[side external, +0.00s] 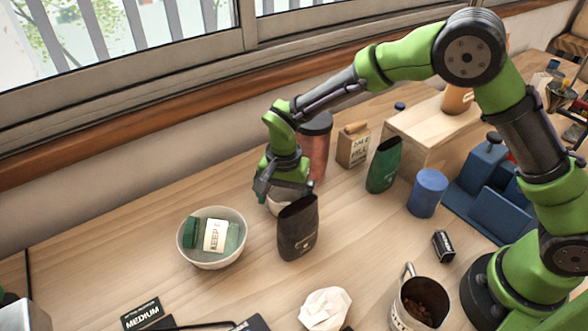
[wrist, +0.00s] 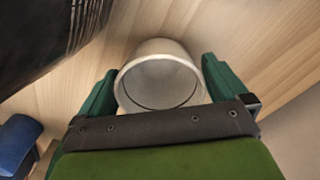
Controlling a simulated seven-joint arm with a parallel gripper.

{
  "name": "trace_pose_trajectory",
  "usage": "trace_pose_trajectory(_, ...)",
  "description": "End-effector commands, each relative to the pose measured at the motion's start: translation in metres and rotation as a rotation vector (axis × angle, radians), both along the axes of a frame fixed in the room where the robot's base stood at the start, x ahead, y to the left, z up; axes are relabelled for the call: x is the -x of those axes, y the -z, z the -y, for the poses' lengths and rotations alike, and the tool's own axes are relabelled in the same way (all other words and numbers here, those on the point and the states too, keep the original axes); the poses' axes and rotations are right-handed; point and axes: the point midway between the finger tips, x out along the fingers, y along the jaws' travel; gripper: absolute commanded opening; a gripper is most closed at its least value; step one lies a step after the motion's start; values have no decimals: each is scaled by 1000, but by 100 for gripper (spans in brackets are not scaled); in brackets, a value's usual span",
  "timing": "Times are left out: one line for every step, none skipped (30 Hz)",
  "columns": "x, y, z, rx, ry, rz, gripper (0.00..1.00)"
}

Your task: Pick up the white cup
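The white cup (wrist: 160,82) is between my gripper's two green fingers in the wrist view, with its round opening facing the camera. In the side external view the cup (side external: 275,206) shows only in part, below my gripper (side external: 283,190) and behind a dark pouch (side external: 298,230). My gripper is spread wide, one finger on each side of the cup. The fingers are very close to its wall; I cannot tell whether they touch it. The cup's lower part is hidden.
The dark pouch stands right beside the cup, toward the side camera. A white bowl (side external: 184,247) with packets is to the left. A reddish canister (side external: 317,150), a paper bag (side external: 352,148) and a green pouch (side external: 383,168) stand behind. A blue cylinder (side external: 427,193) is to the right.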

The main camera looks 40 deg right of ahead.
Motion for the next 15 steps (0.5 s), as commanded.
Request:
trace_pose_trajectory(0, 0, 0, 0, 0, 0, 94)
trace_pose_trajectory(0, 0, 0, 0, 0, 0, 89)
trace_pose_trajectory(0, 0, 0, 0, 0, 0, 83)
trace_pose_trajectory(0, 0, 0, 0, 0, 0, 79)
trace_pose_trajectory(0, -1, 0, 0, 0, 0, 74)
trace_pose_trajectory(0, -1, 0, 0, -1, 0, 68)
trace_pose_trajectory(0, -1, 0, 0, -1, 0, 63)
trace_pose_trajectory(0, -1, 0, -1, -1, 1, 59)
trace_pose_trajectory(0, -1, 0, 0, -1, 1, 52)
trace_pose_trajectory(0, -1, 0, 0, -1, 1, 48)
trace_pose_trajectory(-1, -1, 0, -1, -1, 2, 48)
trace_pose_trajectory(-1, -1, 0, -1, -1, 2, 48)
trace_pose_trajectory(-1, -1, 0, -1, -1, 2, 48)
trace_pose_trajectory(-1, -1, 0, -1, -1, 2, 48)
trace_pose_trajectory(-1, -1, 0, -1, -1, 2, 48)
